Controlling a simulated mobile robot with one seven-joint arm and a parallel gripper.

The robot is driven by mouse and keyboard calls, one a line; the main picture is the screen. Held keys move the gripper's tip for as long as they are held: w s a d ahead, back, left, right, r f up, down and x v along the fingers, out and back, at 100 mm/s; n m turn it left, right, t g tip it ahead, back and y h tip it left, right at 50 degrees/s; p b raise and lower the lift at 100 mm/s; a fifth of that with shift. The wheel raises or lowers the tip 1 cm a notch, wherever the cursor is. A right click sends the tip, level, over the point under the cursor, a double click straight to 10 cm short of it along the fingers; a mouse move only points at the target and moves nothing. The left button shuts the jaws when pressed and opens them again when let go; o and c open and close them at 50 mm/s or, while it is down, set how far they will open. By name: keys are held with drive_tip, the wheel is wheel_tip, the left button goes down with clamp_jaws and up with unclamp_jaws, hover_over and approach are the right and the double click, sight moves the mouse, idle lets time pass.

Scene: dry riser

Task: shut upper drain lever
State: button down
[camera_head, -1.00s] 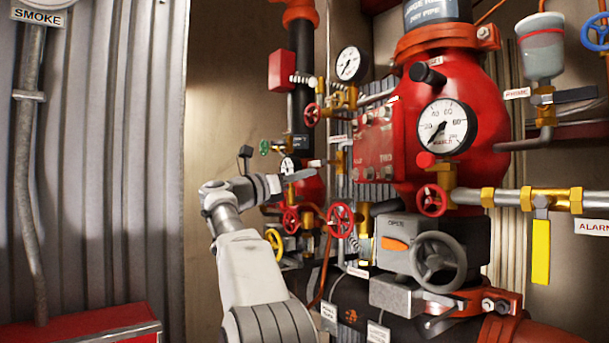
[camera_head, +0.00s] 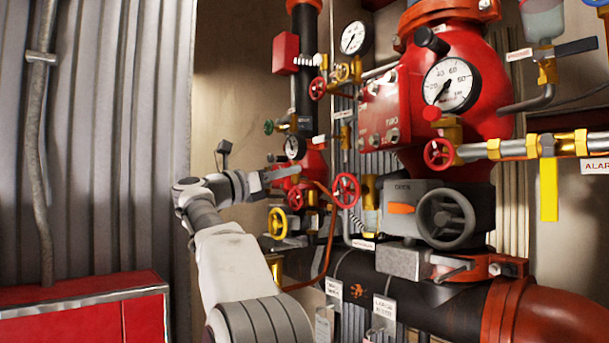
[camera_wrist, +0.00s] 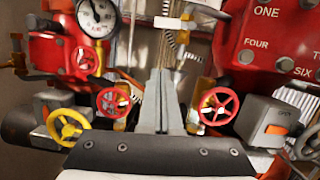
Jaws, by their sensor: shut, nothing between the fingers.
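A small valve lever (camera_head: 322,138) with a pale grey handle sits on a brass fitting beside the vertical pipe, just below a white label. A grey handle at the top of the wrist view (camera_wrist: 207,10) may be the same lever; I cannot read a drain label. My gripper (camera_head: 297,171) is shut and empty, pointing right, below and left of that lever in the picture. In the wrist view, its closed fingers (camera_wrist: 160,76) point up between two red handwheels. I cannot tell whether the fingers touch anything. The fingers hide part of the piping behind them.
Red handwheels (camera_head: 346,189) and a yellow handwheel (camera_head: 277,223) crowd the area near my gripper. A small gauge (camera_head: 295,147) is close above it. The red valve body (camera_head: 380,115) stands to the right. The corrugated wall (camera_head: 110,150) is at left, above a red cabinet (camera_head: 85,315).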

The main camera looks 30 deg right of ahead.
drive_tip(key=shift+v, duration=1.7)
